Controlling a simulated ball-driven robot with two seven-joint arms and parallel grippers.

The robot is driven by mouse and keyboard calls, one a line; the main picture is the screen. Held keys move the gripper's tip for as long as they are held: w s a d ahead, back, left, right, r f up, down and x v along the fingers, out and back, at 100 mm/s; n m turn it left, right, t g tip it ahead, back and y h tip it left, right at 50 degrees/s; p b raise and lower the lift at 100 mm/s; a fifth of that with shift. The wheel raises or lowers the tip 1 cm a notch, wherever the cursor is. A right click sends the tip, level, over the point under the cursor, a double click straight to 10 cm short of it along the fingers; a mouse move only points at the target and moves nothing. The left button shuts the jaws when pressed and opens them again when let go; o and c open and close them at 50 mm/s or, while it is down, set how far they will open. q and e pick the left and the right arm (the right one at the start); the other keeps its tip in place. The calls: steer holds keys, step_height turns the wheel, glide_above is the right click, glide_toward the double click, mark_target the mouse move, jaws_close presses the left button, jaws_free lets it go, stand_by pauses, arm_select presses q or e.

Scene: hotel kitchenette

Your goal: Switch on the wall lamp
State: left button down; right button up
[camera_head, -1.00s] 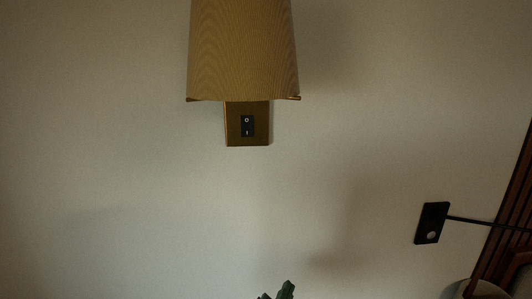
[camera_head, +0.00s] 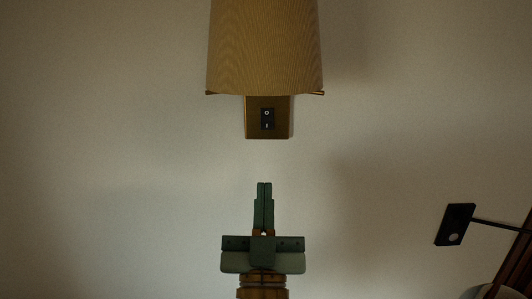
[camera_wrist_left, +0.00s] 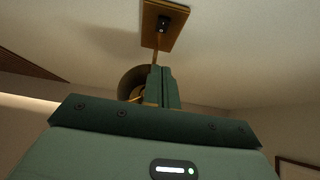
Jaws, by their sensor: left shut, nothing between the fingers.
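The wall lamp has a tan fabric shade (camera_head: 265,48) and a brass wall plate (camera_head: 283,118) below it. A black rocker switch (camera_head: 267,119) marked O and I sits on the plate. My left gripper (camera_head: 264,185) is shut and empty, pointing up, a short way below the plate and apart from it. In the left wrist view, the closed fingers (camera_wrist_left: 162,70) point toward the brass plate (camera_wrist_left: 175,23) with its dark switch (camera_wrist_left: 163,24). The lamp looks unlit. My right gripper is not in view.
A black wall-mounted fixture (camera_head: 455,224) with a round light button and a thin arm is at the lower right. Dark wood trim (camera_head: 519,262) lies beyond it. The wall between my gripper and the lamp plate is bare.

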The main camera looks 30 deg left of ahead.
mark_target(266, 122)
arm_select(q)
steer(key=p+x, duration=0.2)
steer(key=x, duration=0.2)
steer(key=f+p+x, duration=0.1)
steer(key=p+x, duration=0.2)
steer(key=x, duration=0.1)
steer(key=w+p+x, duration=0.1)
steer(key=p+x, duration=0.1)
steer(key=x, duration=0.2)
steer(key=shift+w+a+f, duration=0.1)
steer(key=shift+a+f, duration=0.2)
steer(key=shift+w+a+f+p, duration=0.15)
steer(key=shift+w+a+p, duration=0.15)
steer(key=shift+w, duration=0.1)
